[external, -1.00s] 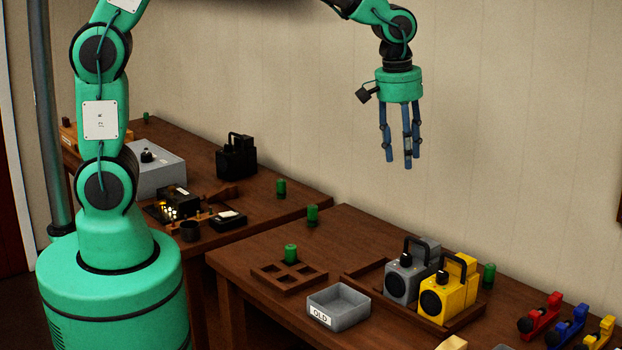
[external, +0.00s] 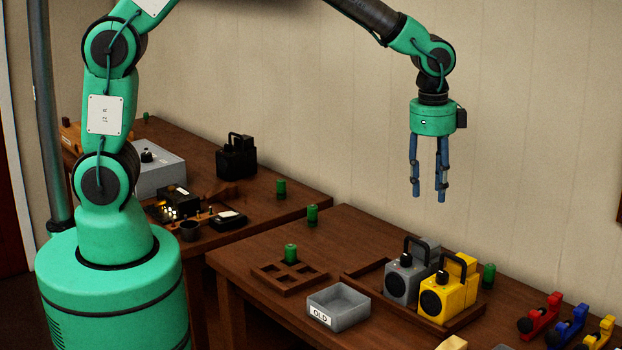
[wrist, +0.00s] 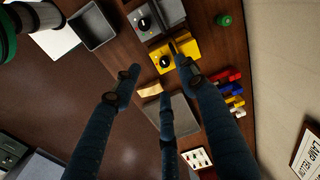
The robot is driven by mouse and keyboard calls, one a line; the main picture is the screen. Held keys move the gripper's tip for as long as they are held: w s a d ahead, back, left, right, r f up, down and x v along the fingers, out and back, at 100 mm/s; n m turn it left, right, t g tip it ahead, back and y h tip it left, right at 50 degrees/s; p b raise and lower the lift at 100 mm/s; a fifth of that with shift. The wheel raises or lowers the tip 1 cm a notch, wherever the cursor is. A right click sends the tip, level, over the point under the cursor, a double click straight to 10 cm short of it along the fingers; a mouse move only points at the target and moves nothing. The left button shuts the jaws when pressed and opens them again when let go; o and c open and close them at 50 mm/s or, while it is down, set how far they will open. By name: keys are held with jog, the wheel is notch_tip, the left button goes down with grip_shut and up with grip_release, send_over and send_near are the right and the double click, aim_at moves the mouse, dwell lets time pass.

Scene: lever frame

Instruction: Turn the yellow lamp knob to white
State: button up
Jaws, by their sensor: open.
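The yellow lamp (external: 447,290) stands on the right table beside a grey lamp (external: 407,272), both in a brown wooden tray (external: 356,276). It has a round black front and a small black knob (external: 442,278) on top. In the wrist view the yellow lamp (wrist: 163,59) lies just beyond the fingertips, with its dark knob on its upper face; the grey lamp (wrist: 145,20) is above it. My gripper (external: 429,196) is open and empty, high above the lamps with its fingers pointing down. Its spread blue fingers also show in the wrist view (wrist: 162,80).
A grey bin marked OLD (external: 338,307) and a wooden rack (external: 288,277) stand left of the lamps. A green cylinder (external: 488,276) is behind the yellow lamp. Red (external: 540,316), blue (external: 567,326) and yellow clamp-like items stand at right. Air around my gripper is clear.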

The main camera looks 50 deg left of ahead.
jog(key=d+f+m, duration=0.1)
jog(key=d+m, duration=0.1)
jog(key=m, duration=1.3)
send_over(443, 273)
notch_tip(443, 273, down, 4)
jog(key=shift+f+p, duration=0.15)
jog(key=shift+p, duration=0.25)
jog(key=shift+f, duration=0.1)
notch_tip(443, 273, down, 14)
jog(key=shift+r, duration=0.2)
